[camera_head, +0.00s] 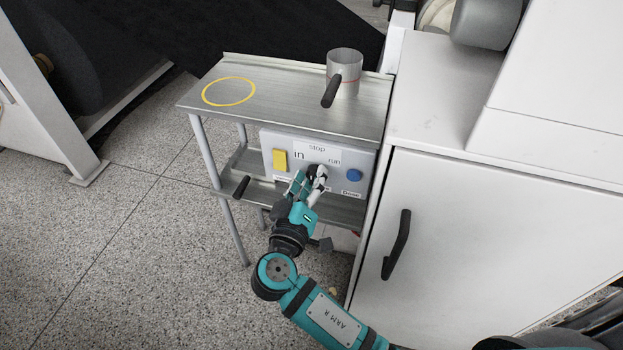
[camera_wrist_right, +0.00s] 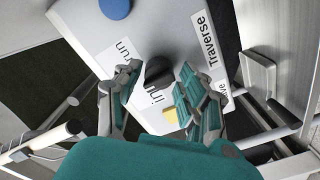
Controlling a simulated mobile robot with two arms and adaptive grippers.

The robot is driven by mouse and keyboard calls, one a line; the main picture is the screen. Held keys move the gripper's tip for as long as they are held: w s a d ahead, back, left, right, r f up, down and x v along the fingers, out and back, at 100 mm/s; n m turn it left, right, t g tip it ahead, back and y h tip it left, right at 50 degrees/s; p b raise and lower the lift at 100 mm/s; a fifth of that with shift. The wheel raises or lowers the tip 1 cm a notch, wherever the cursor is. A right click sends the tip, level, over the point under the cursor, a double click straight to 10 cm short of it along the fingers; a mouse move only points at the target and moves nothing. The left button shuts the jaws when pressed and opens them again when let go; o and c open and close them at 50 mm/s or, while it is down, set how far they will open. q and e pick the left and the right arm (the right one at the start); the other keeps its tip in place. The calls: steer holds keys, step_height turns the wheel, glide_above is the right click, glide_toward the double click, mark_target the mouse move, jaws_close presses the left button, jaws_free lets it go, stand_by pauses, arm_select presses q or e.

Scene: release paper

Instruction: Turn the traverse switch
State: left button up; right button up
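The traverse switch is a black rotary knob (camera_wrist_right: 158,73) on the front of a light grey control box (camera_head: 266,150). The labels "stop", "in" and "run" surround it, and a "Traverse" label shows in the right wrist view. In the head view the knob (camera_head: 316,169) is partly hidden by my right gripper (camera_head: 307,181). That gripper is open in front of the box, with one fingertip to either side of the knob. In the right wrist view, gaps show between the knob and both fingers; contact is not visible. My left gripper is in neither view.
The box has a yellow button (camera_head: 280,160) and a blue button (camera_head: 354,175). It sits under a metal shelf (camera_head: 285,100) carrying a steel cup with a black handle (camera_head: 345,75). A white cabinet (camera_head: 480,240) stands close on the right. Open floor (camera_head: 100,240) lies left.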

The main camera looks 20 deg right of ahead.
steer(key=shift+o, duration=0.8)
steer(key=v, duration=1.2)
